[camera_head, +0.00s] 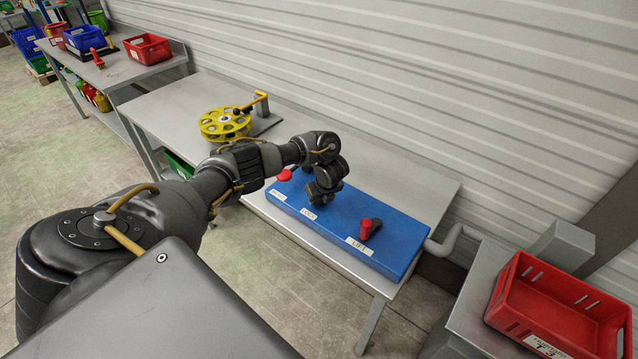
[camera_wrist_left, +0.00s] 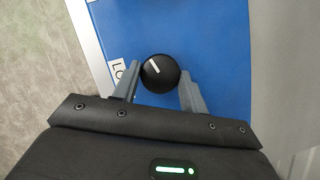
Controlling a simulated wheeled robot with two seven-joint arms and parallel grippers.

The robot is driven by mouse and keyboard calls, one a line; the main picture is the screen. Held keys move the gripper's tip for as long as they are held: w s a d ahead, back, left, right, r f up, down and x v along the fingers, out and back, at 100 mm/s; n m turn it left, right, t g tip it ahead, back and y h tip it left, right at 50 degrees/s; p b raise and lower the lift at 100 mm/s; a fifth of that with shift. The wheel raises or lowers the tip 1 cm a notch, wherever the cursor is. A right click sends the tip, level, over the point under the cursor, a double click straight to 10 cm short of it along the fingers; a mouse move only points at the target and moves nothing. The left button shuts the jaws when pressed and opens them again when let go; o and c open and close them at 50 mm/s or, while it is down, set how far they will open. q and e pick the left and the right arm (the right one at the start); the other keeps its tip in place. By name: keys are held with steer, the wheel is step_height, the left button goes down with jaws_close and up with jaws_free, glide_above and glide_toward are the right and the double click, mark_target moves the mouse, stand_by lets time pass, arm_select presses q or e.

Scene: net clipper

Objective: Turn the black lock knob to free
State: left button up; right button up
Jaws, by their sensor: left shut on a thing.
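The black lock knob (camera_wrist_left: 160,76) shows in the left wrist view, round with a short white line (camera_wrist_left: 153,67) pointing to the upper left. It sits on the blue panel (camera_wrist_left: 213,30), beside a white label partly hidden by a finger and starting with "LO". My left gripper (camera_wrist_left: 160,88) has its two grey fingers on either side of the knob and is shut on it. In the head view my left gripper (camera_head: 320,194) is above the middle of the blue panel (camera_head: 402,239) and hides the knob. My right gripper is not in view.
On the panel, a red-tipped lever (camera_head: 366,228) stands by the "LIFT" label (camera_head: 359,245), and a red knob (camera_head: 285,175) is near the left end. A yellow wheel (camera_head: 224,124) stands further left. A red crate (camera_head: 560,310) is at the lower right.

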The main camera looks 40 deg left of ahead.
arm_select(q)
steer(key=shift+w+n+g+p, duration=0.1)
steer(key=shift+n+g+p, duration=0.3)
steer(key=shift+n, duration=0.6)
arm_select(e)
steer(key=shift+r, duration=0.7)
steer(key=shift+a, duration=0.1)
arm_select(q)
steer(key=o, duration=1)
steer(key=shift+r, duration=0.1)
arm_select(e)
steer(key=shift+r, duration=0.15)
